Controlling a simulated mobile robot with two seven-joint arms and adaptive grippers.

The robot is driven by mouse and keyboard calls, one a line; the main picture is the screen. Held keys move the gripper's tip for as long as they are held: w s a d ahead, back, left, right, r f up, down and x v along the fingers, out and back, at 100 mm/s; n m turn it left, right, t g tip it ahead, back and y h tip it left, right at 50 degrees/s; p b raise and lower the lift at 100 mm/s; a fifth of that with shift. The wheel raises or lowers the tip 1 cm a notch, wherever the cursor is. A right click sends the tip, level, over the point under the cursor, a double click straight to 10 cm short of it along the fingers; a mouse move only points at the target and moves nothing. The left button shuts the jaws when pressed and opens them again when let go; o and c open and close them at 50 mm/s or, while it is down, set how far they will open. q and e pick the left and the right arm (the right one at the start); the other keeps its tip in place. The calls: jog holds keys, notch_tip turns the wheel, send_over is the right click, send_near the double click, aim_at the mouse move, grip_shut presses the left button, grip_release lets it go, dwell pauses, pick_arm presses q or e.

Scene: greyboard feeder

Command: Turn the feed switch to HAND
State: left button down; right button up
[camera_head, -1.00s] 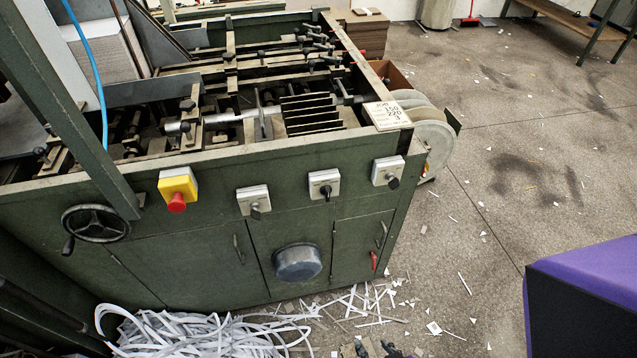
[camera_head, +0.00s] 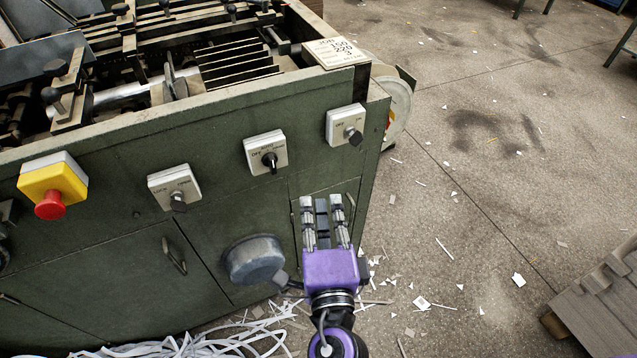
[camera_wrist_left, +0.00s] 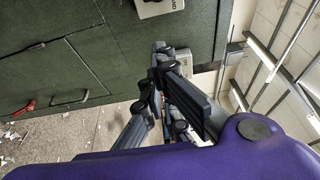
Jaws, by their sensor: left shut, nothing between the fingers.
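Three pale switch plates with black knobs sit on the green machine front: a left one (camera_head: 175,187), a middle one (camera_head: 266,152) and a right one (camera_head: 345,125). Their lettering is too small for me to tell for certain which is the feed switch. The middle knob points roughly downward. My left gripper (camera_head: 322,205), purple with grey fingers, is shut and empty, in front of the panel below the middle and right switches and apart from them. In the left wrist view, its fingers (camera_wrist_left: 162,55) partly cover one plate (camera_wrist_left: 180,62); another plate (camera_wrist_left: 158,8) is cut off at the top.
A red stop button on a yellow box (camera_head: 51,190) is at the left. A round grey cover (camera_head: 254,261) protrudes below the switches. A job card (camera_head: 340,50) lies on the machine's corner. Paper strips (camera_head: 200,343) litter the floor; a slatted pallet (camera_head: 600,295) stands at the right.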

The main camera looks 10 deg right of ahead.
aim_at(272, 163)
pick_arm(q)
jog(key=w+a+p, duration=0.3)
jog(key=w, duration=0.5)
jog(key=shift+w+a, duration=0.3)
jog(key=shift+a, duration=0.05)
